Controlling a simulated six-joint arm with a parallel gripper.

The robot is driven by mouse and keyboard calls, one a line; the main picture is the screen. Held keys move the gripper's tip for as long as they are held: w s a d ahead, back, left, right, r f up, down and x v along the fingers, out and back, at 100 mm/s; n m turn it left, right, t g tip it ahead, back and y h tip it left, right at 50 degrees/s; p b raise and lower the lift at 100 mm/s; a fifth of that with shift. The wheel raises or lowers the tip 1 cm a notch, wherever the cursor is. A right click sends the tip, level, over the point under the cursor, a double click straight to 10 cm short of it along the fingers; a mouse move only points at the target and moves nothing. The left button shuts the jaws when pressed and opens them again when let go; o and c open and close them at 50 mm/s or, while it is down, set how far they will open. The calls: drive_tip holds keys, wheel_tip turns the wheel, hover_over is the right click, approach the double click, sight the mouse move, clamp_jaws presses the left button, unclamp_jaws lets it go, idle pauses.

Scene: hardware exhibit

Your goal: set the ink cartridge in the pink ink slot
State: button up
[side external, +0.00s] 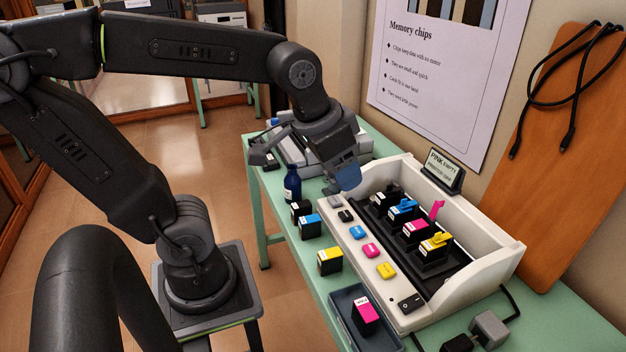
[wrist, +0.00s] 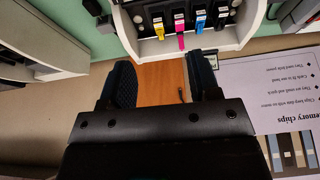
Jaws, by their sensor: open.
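A pink-topped ink cartridge (side external: 367,312) stands in a dark tray (side external: 341,303) at the table's near end. The white printer (side external: 484,254) holds a row of ink slots with black, blue, pink and yellow parts. At the pink slot (side external: 415,229) a pink lever (side external: 437,209) stands raised, while the blue and yellow levers lie lower; a pink top with a white label shows there, also in the wrist view (wrist: 181,42). My gripper (side external: 304,168) is open and empty above the table, beyond the printer's far end, well away from the pink cartridge. Its two fingers (wrist: 161,82) are spread in the wrist view.
Black (side external: 301,211), blue (side external: 310,227) and yellow (side external: 330,261) cartridges and a dark bottle (side external: 292,184) stand left of the printer. A sign reading "PINK EMPTY" (side external: 442,169) sits on its back wall. Coloured buttons line its front; plugs (side external: 489,328) lie at the near right.

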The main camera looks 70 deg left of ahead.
drive_tip(key=shift+t, duration=0.5)
drive_tip(key=s, duration=0.1)
drive_tip(key=s+f, duration=0.1)
drive_tip(key=s, duration=0.2)
drive_tip(key=shift+s+d+f, duration=0.2)
drive_tip(key=shift+s+f, duration=0.1)
idle(1.7)
